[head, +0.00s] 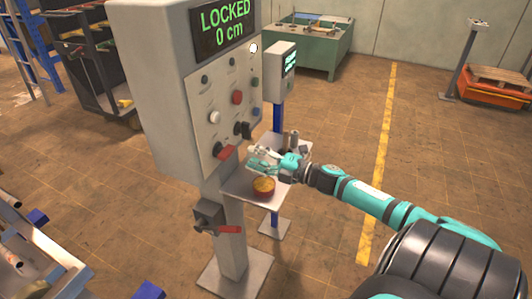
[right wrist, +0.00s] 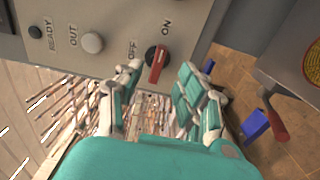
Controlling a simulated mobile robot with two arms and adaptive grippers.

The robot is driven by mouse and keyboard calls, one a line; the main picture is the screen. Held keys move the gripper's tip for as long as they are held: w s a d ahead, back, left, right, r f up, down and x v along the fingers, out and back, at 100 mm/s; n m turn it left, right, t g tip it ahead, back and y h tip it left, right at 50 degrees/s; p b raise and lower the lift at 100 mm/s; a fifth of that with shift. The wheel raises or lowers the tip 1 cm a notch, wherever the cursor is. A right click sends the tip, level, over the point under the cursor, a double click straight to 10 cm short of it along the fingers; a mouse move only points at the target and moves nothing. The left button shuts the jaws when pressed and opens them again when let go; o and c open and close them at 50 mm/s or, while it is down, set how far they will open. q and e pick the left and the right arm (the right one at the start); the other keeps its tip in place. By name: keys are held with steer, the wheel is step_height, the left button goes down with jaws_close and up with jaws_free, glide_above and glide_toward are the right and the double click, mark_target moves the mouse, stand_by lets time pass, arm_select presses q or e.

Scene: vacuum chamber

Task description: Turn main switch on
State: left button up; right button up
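The red switch knob (right wrist: 156,60) sits on the grey control panel, beside the labels OFF and ON. It stands tilted, and I cannot tell for sure which label it points to. In the head view the red knob (head: 225,153) is low on the panel of the tall grey cabinet. My right gripper (right wrist: 160,72) is open, its fingers spread to either side of the knob just in front of it; I see no clear contact. In the head view the right gripper (head: 256,157) is just right of the panel. My left gripper is not in view.
A display (head: 224,27) reads LOCKED, 0 cm. A white button (right wrist: 92,43) is left of the knob. A red-handled lever (head: 226,229) is on the post below. A small shelf (head: 240,184) with a red-yellow round item (head: 263,185) lies under my right gripper.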

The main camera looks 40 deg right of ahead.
steer(key=v, duration=0.3)
steer(key=shift+s+d, duration=0.1)
steer(key=shift+s, duration=0.05)
stand_by(0.5)
